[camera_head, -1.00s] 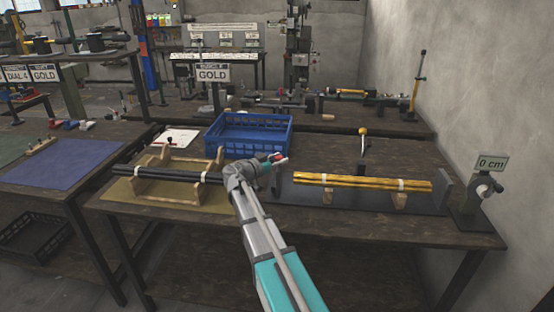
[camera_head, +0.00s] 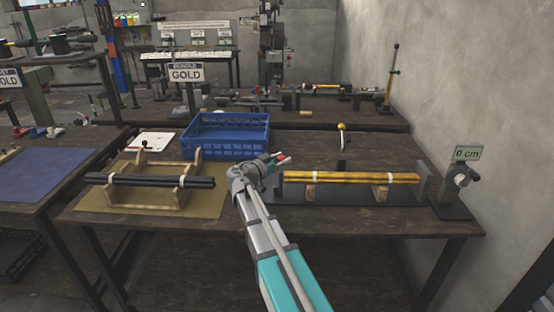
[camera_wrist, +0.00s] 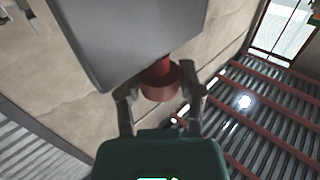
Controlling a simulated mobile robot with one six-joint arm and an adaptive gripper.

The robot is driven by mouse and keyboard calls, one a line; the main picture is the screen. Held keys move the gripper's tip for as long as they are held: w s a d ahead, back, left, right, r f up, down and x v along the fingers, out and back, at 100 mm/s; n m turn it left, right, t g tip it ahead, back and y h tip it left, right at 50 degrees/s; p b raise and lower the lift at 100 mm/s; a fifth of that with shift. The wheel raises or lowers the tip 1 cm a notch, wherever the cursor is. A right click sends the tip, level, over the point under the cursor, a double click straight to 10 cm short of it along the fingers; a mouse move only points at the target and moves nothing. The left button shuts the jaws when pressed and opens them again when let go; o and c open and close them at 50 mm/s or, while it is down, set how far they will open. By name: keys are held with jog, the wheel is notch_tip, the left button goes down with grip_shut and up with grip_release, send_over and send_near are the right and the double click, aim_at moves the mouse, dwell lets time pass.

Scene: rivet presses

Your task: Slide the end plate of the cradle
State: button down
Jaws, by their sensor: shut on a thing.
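The cradle (camera_head: 350,196) is a dark tray with wooden supports on the right of the bench. It holds a bundle of gold rods (camera_head: 350,178) with white bands. A grey end plate (camera_head: 281,187) stands at its left end, and another grey plate (camera_head: 423,184) at its right end. The rods reach close to both plates; contact is hard to tell. My gripper (camera_head: 276,160) is at the left plate. In the wrist view, my gripper (camera_wrist: 161,98) is shut on a red knob (camera_wrist: 160,84) joined by a red stem to the grey plate (camera_wrist: 140,35).
A stand with a "0 cm" sign (camera_head: 467,154) is right of the cradle. A blue crate (camera_head: 228,136) sits behind my arm. A wooden rack (camera_head: 138,194) with black rods lies left. A yellow-knobbed lever (camera_head: 342,142) rises behind the cradle.

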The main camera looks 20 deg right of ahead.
jog(key=shift+w, duration=0.25)
jog(key=shift+c, duration=1.1)
grip_release()
jog(key=shift+a, duration=0.2)
jog(key=shift+s+a, duration=0.1)
jog(key=v, duration=1.2)
